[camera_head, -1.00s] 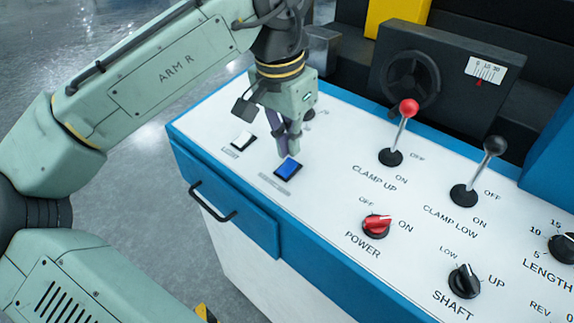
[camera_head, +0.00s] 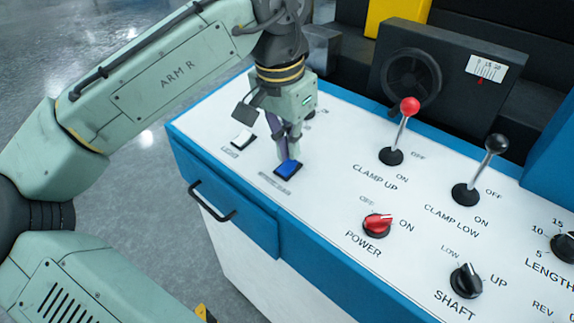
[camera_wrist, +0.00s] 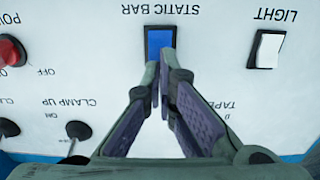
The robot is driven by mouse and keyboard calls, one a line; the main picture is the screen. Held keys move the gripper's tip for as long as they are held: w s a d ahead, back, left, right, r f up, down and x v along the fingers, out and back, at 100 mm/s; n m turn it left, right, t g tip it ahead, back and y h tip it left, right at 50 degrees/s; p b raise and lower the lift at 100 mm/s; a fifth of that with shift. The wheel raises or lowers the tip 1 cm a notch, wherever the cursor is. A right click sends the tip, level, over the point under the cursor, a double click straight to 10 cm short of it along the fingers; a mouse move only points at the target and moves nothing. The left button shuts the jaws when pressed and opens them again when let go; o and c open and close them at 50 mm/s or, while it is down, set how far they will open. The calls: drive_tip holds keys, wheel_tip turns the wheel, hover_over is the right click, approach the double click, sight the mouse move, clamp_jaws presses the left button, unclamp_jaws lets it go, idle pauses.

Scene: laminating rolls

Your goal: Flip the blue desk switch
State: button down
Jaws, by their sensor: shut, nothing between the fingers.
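The blue switch (camera_head: 288,168) sits on the white control panel, and in the wrist view the blue switch (camera_wrist: 160,42) is labelled STATIC BAR. My gripper (camera_head: 288,155) is shut and empty, pointing down with its fingertips at the far edge of the blue switch. In the wrist view my gripper's tips (camera_wrist: 163,58) overlap the lower edge of the switch. I cannot tell for sure whether they press on it.
A white switch (camera_head: 243,138) labelled LIGHT is beside it, also in the wrist view (camera_wrist: 268,48). The red-knobbed lever (camera_head: 404,122), black-knobbed lever (camera_head: 484,165), red power knob (camera_head: 377,224) and shaft knob (camera_head: 465,280) stand to the right. A drawer handle (camera_head: 211,203) juts from the front.

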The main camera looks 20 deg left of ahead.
sight(291, 162)
drive_tip(key=shift+f+b, duration=0.4)
drive_tip(key=shift+f, duration=0.35)
idle(0.3)
wheel_tip(291, 162, up, 7)
drive_tip(key=p, duration=0.7)
drive_tip(key=shift+r, duration=0.1)
idle(0.4)
